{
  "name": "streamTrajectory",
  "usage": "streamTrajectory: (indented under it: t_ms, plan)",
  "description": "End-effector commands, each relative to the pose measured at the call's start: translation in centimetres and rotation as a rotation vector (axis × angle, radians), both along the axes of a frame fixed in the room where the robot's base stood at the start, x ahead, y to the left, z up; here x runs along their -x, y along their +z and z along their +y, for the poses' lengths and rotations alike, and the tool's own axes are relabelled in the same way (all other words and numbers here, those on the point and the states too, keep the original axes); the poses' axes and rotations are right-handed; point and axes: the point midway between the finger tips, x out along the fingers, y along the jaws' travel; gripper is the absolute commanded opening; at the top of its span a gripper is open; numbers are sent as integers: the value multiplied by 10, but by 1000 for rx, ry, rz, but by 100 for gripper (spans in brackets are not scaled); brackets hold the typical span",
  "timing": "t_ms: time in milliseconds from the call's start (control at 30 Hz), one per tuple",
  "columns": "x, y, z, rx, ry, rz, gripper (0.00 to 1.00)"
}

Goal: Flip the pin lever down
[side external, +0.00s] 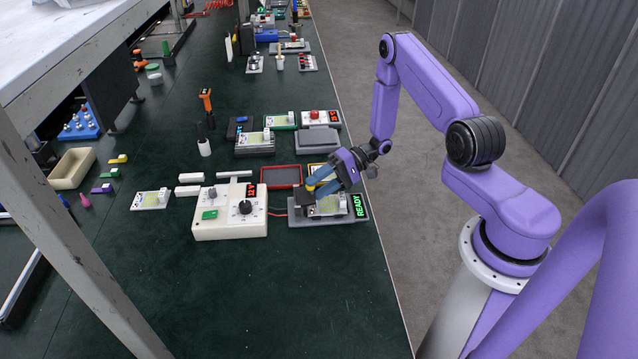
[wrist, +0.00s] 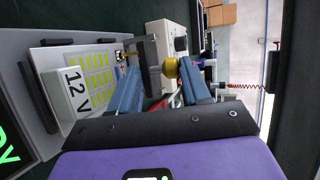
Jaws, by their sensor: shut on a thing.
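My gripper (side external: 318,187) is over the grey test fixture (side external: 322,219), its blue fingers pointing down to the left. In the wrist view my gripper (wrist: 160,72) has a yellow round knob (wrist: 170,68) and a dark grey bar (wrist: 152,66) between its fingers. I take these as parts of the pin lever, and the fingers are shut on it. The lever's angle is hard to tell. A light grey housing with a 12 V label (wrist: 74,90) lies on the fixture beside the left finger. The fixture's green READY display (side external: 359,205) is lit.
A cream power box (side external: 225,229) showing 12 V stands left of the fixture, joined by a red lead. A red-rimmed tray (side external: 281,166) lies behind. A grey block (side external: 317,139) stands farther back. The bench front is clear.

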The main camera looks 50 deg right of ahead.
Motion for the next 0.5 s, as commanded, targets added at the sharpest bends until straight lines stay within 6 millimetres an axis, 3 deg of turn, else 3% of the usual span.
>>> streamTrajectory:
  t_ms: [433, 467, 500]
  plan:
    - [1, -1, 1, -1, 6, -4, 17]
    - [1, -1, 1, -1, 7, -4, 54]
    - [1, -1, 1, -2, 7, -4, 67]
